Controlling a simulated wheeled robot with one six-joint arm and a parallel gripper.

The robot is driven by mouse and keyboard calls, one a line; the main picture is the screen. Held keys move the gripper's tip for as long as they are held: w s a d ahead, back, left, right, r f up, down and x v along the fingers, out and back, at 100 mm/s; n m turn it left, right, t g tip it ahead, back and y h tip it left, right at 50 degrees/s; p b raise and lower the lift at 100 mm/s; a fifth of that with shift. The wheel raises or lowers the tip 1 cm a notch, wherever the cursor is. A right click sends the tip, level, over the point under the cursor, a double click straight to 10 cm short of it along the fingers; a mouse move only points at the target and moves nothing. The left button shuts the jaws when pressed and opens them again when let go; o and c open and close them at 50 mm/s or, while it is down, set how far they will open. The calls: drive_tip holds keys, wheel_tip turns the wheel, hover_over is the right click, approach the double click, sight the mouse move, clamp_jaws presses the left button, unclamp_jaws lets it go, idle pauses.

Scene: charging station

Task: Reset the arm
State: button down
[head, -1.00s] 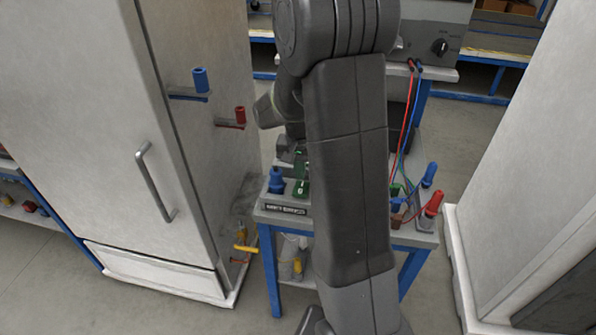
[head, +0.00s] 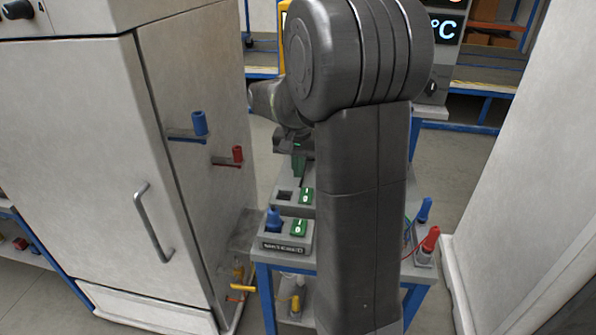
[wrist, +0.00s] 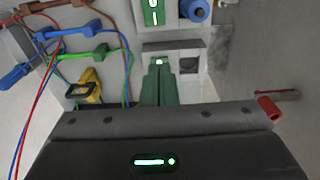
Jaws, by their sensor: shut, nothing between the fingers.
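My arm fills the middle of the head view and hides part of the bench behind it. My gripper (head: 298,174) hangs from the arm's left side above the back of the small bench. Its two green fingers also show in the wrist view (wrist: 158,72), side by side with nothing between them. They point at the rear socket block (wrist: 190,66) and partly cover its green switch. I cannot tell whether they touch it. The front block (head: 290,246) bears another green switch (head: 299,228) and a blue plug (head: 273,222).
A tall white cabinet (head: 75,130) stands at left, with a blue holder (head: 199,123) and red holder (head: 237,154) on its side. Another pale cabinet (head: 525,190) stands at right. Blue and red plugs (head: 430,240) stand at the bench's right. Loose cables (wrist: 45,70) lie beside the blocks.

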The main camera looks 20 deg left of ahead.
drive_tip(key=shift+f, duration=0.1)
hover_over(297, 221)
wheel_tip(297, 221, down, 10)
drive_tip(key=shift+s+r, duration=0.1)
drive_tip(key=shift+r, duration=0.1)
drive_tip(key=shift+a+f+b, duration=0.1)
drive_tip(key=shift+f+b, duration=0.15)
drive_tip(key=shift+b, duration=0.4)
drive_tip(key=shift+f+t+b, duration=0.25)
drive_tip(key=shift+t+b, duration=0.05)
drive_tip(key=shift+b, duration=0.6)
drive_tip(key=shift+f+b, duration=0.3)
drive_tip(key=shift+b, duration=0.5)
wheel_tip(297, 221, up, 7)
drive_tip(key=shift+s+d+p, duration=0.25)
drive_tip(key=shift+s+p, duration=0.1)
drive_tip(key=shift+p, duration=0.05)
drive_tip(key=shift+f, duration=0.1)
